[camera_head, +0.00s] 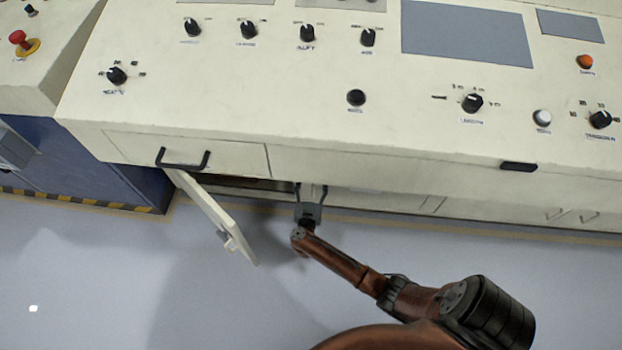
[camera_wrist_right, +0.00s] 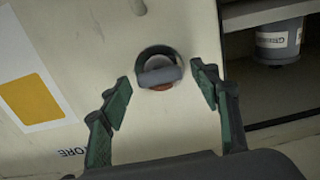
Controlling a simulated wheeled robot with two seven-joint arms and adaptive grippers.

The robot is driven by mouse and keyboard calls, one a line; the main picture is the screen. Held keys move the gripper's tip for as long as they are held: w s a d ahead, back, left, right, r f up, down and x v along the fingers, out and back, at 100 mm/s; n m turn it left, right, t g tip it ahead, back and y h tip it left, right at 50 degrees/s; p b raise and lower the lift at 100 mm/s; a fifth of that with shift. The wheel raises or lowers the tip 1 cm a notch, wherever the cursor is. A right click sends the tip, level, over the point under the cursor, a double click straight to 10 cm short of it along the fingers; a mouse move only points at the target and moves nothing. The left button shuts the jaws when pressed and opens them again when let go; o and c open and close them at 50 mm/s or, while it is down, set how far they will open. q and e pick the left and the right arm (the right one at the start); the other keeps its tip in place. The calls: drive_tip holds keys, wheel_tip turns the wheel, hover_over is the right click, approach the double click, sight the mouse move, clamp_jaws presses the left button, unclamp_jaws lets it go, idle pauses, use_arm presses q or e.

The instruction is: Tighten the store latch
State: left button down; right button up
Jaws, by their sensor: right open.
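The store latch (camera_wrist_right: 158,75) shows in the right wrist view as a round dark-rimmed fitting with a grey bar across it and an orange-red patch below. It sits on a cream panel (camera_wrist_right: 165,30). My right gripper (camera_wrist_right: 160,88) is open, with one green-padded finger on each side of the latch. A gap shows between the fingers and the latch. In the head view my right gripper (camera_head: 311,198) is low at the console front, right of an open cabinet door (camera_head: 212,213). The latch is hidden there. My left gripper is not in view.
The open door juts out from the console with a small fitting (camera_head: 230,242) on it. A black handle (camera_head: 183,160) is above. In the wrist view a canister (camera_wrist_right: 279,42) stands in the open compartment, and a yellow-and-white label (camera_wrist_right: 32,98) is on the panel.

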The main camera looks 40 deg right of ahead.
drive_tip(key=shift+c, duration=0.4)
drive_tip(key=c, duration=1.1)
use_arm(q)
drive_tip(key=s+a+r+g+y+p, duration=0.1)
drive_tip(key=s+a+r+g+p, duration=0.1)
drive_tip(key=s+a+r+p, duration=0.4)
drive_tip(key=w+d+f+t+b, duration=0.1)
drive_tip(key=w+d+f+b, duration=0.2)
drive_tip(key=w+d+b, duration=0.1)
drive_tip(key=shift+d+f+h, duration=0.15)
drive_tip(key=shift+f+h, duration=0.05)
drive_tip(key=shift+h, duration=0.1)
use_arm(e)
drive_tip(key=shift+s+d+f+m, duration=0.1)
drive_tip(key=shift+m, duration=4.25)
drive_tip(key=shift+f+m, duration=0.1)
drive_tip(key=shift+m, duration=4.25)
